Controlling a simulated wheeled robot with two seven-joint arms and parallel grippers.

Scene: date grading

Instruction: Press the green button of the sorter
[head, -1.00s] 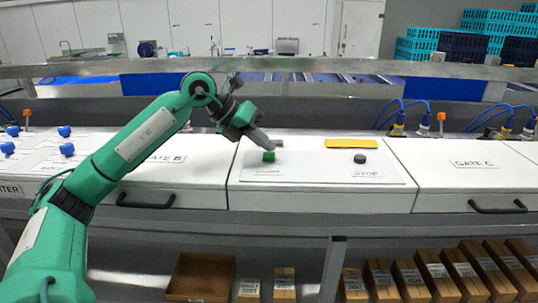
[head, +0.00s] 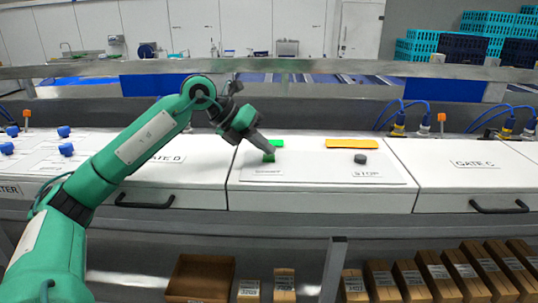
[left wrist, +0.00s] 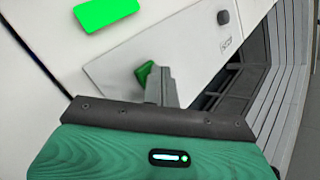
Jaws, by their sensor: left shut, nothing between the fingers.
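The green button (head: 269,158) sits on the white sorter panel (head: 310,176), left of the black stop button (head: 360,158). My left gripper (head: 268,150) is shut and empty, pointing down with its fingertips at the top of the green button. In the left wrist view the shut fingers (left wrist: 160,88) partly cover the green button (left wrist: 144,73); the exact contact is hidden. A flat indicator (head: 279,143) behind the button is bright green, and it also shows in the left wrist view (left wrist: 105,13). My right gripper is not in view.
A flat yellow-orange plate (head: 352,144) lies behind the stop button. White drawers with black handles (head: 145,203) flank the panel. A metal rail (head: 300,68) runs across behind. Cardboard boxes (head: 410,280) stand on the shelf below.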

